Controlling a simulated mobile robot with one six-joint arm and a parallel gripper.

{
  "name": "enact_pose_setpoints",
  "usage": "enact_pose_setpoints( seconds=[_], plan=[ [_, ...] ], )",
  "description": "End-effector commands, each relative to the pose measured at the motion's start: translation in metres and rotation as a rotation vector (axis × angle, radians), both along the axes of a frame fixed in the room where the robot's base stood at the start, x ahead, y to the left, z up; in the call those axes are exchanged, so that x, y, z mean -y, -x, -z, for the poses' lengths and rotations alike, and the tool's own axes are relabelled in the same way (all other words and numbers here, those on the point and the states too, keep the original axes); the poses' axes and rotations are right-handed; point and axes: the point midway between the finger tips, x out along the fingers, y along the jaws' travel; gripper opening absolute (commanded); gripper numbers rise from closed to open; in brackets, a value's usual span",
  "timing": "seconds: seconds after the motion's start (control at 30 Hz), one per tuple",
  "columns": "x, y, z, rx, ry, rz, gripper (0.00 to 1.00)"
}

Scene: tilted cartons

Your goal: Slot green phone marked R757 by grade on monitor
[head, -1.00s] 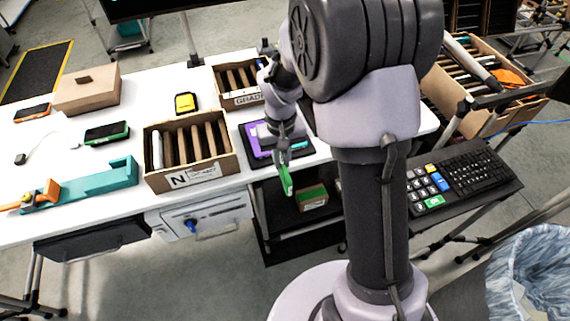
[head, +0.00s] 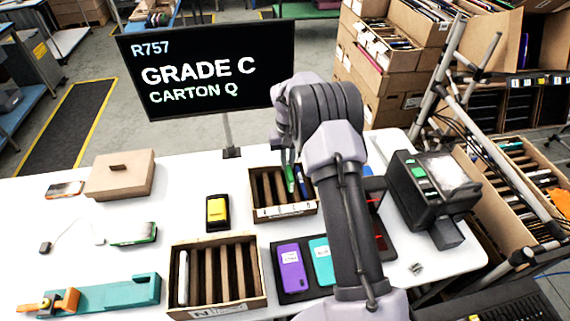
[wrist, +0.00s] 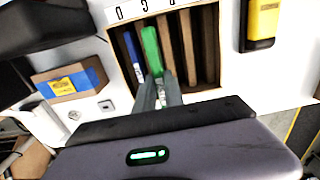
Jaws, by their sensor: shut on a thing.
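The monitor (head: 207,70) reads R757, GRADE C, CARTON Q. My gripper (wrist: 160,88) is shut on the green phone (wrist: 151,50), which stands on edge at the back carton (head: 284,212). The green phone also shows in the head view (head: 290,178), partly behind my arm. In the wrist view its far part lies within the carton's outline, beside a blue phone (wrist: 92,72) in the end slot. How deep it sits, and whether it touches a divider, I cannot tell. The carton's front label is too small to read surely.
A nearer carton (head: 217,306) with dividers holds a pale item at its left. A dark tray (head: 306,293) holds purple (head: 291,268) and teal (head: 321,262) phones. A yellow-screened device (head: 217,212) lies left of the back carton. A black machine (head: 428,190) stands right.

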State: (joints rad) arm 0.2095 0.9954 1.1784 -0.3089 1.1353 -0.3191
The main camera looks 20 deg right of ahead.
Motion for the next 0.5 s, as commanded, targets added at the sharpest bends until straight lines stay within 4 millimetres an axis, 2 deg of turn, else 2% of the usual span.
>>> enact_pose_setpoints(
  seconds=[0.27,0.5],
  plan=[
    [0.001,0.000,0.008,0.000,0.000,0.001,0.00],
    [0.000,0.000,0.030,0.000,0.000,0.002,0.00]
  ],
)
